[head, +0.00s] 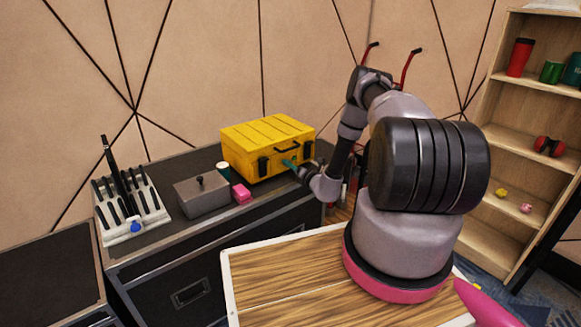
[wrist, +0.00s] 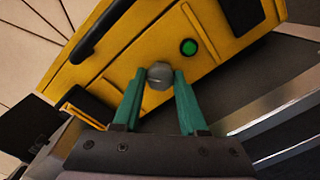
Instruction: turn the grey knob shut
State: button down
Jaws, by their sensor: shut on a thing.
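The grey knob (wrist: 160,75) is on the front face of a yellow case (wrist: 155,40), seen in the wrist view. The case (head: 262,140) stands on a dark cabinet in the head view, where the knob is hidden by my gripper. My gripper (wrist: 160,84) has green fingers, and their tips are on either side of the knob, shut on it. In the head view my gripper (head: 289,163) reaches the case front from the right. A green round spot (wrist: 188,47) is on the case face, right of the knob.
A wooden shelf (head: 510,130) stands at the right. A wall is behind the case.

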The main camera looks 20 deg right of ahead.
jog(key=m, duration=0.4)
jog(key=shift+d, duration=0.1)
jog(key=shift+m, duration=1.4)
jog(key=shift+c, duration=2.2)
grip_release()
jog(key=v, duration=1)
jog(key=shift+s+d, duration=0.2)
jog(key=shift+s, duration=0.2)
